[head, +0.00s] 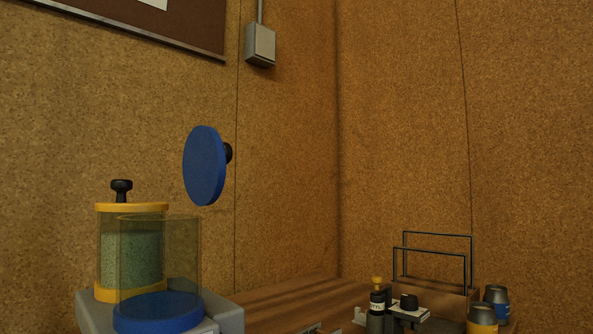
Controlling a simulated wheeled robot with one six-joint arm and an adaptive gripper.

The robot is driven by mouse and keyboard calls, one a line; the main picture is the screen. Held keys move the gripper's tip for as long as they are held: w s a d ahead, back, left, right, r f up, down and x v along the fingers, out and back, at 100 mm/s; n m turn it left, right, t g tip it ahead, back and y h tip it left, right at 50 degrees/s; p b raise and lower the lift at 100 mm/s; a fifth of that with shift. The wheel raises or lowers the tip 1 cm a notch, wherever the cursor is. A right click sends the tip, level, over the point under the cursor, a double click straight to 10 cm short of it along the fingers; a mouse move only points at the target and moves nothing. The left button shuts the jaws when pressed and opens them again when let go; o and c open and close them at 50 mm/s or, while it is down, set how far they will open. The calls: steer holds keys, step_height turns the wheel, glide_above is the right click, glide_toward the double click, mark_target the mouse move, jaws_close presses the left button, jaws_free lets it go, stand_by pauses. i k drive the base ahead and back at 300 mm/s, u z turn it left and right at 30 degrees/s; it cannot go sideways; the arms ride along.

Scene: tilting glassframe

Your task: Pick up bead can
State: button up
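No thing is clearly marked as the bead can. A clear jar (133,258) with a yellow rim and base stands at lower left, filled with green-grey grains that look like beads, with a black knob on its lid. Two small cans with dark grey tops stand at lower right: a blue one (499,306) and, in front of it, a yellow one (482,322), partly cut off by the frame's bottom edge. I cannot tell which of these is meant. My gripper is not in view.
A clear cylinder on a blue base (158,313) stands before the jar on a grey stand (229,318). A blue disc (204,166) with a black knob hangs tilted above. A wire rack (436,249) and small bottle (377,301) stand near the cans. Brown tabletop (290,300) lies between.

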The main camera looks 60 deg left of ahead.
mark_target(497, 295)
steer(key=i, duration=2)
steer(key=u, duration=4.65)
steer(key=i, duration=0.5)
steer(key=z, duration=0.05)
steer(key=k, duration=0.5)
steer(key=z, duration=3.25)
